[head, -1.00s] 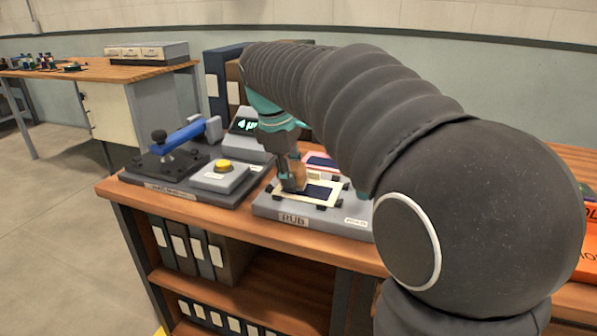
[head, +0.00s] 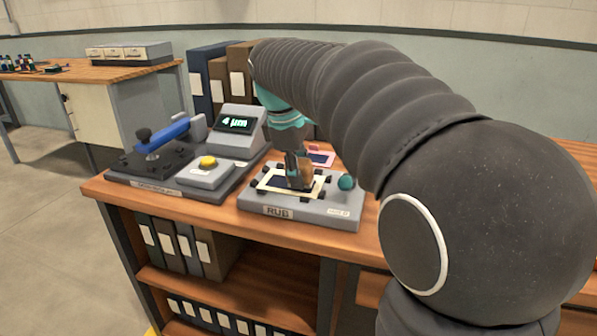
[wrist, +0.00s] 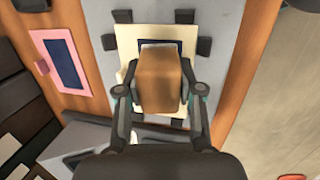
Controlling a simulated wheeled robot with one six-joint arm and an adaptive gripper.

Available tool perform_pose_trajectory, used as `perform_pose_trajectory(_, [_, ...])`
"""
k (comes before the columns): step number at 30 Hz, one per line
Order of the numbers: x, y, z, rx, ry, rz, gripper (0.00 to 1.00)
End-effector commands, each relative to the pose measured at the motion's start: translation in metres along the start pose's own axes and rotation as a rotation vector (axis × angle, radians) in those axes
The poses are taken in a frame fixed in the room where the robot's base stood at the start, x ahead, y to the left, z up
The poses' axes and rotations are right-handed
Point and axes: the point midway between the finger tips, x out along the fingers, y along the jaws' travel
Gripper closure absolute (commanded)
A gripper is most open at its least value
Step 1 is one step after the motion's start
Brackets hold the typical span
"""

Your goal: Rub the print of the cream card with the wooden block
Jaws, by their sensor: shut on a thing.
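The cream card (head: 268,190) lies on the grey plate marked RUB (head: 332,212), with small dark clamps around its edges and a dark print in its middle. My gripper (head: 298,180) is shut on the wooden block (head: 306,172) and holds it over the card. In the wrist view the block (wrist: 161,78) sits between the two fingers and hides most of the dark print (wrist: 160,43); the cream card (wrist: 127,66) shows around it. I cannot tell whether the block touches the card.
A teal knob (head: 346,182) stands on the plate's right side. A pink-bordered card (wrist: 45,60) lies beside the plate. To the left are a gauge display (head: 237,124), a yellow button (head: 208,162) and a blue-handled device (head: 170,135). Binders (head: 203,85) stand behind.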

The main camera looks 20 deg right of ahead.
Motion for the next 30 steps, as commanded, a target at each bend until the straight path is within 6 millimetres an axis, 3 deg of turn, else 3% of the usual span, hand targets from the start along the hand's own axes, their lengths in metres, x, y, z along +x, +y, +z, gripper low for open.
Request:
perform_pose_trajectory(2, [-0.017, 0.005, 0.004, 0.006, 0.003, 0.004, 0.96])
perform_pose_trajectory(30, [-0.071, 0.016, 0.010, 0.005, 0.003, 0.004, 0.96])
